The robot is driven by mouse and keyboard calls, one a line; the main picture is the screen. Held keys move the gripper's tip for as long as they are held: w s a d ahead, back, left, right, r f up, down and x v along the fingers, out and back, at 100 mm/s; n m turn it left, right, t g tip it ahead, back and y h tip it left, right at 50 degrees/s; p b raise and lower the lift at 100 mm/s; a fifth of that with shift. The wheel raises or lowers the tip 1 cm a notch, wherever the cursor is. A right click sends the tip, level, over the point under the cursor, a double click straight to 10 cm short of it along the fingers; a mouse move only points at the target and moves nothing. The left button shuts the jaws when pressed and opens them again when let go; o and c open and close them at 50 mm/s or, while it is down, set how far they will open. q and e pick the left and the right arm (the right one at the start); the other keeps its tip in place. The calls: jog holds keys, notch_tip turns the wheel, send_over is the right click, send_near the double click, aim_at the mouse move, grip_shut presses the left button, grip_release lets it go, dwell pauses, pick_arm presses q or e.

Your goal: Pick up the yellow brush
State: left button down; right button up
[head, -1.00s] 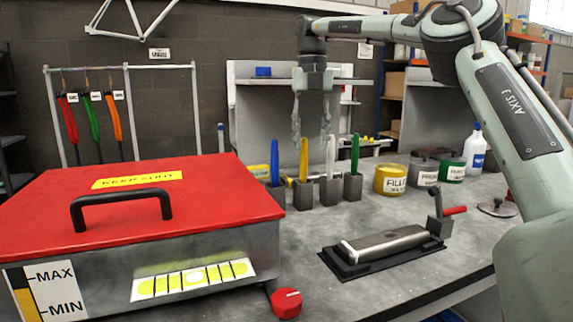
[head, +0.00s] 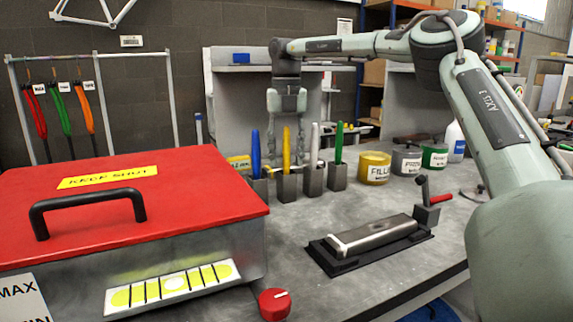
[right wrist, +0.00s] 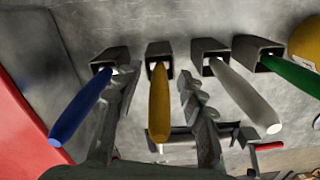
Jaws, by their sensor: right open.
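The yellow brush (head: 286,150) stands handle-up in a grey square holder (head: 287,187), second from left in the row. It also shows in the right wrist view (right wrist: 159,103). My right gripper (head: 287,158) points down from above, open. In the right wrist view, its fingers (right wrist: 158,88) are on either side of the yellow handle, with gaps visible between. The brush's lower end is hidden inside the holder. My left gripper is not in view.
A blue brush (head: 256,152) stands to the left; a white brush (head: 314,145) and a green brush (head: 338,143) stand to the right. A red-lidded box (head: 200,190) fills the left. Paint tins (head: 374,168) stand right. The bench front holds a black-based tool (head: 375,240).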

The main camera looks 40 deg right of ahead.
grip_shut()
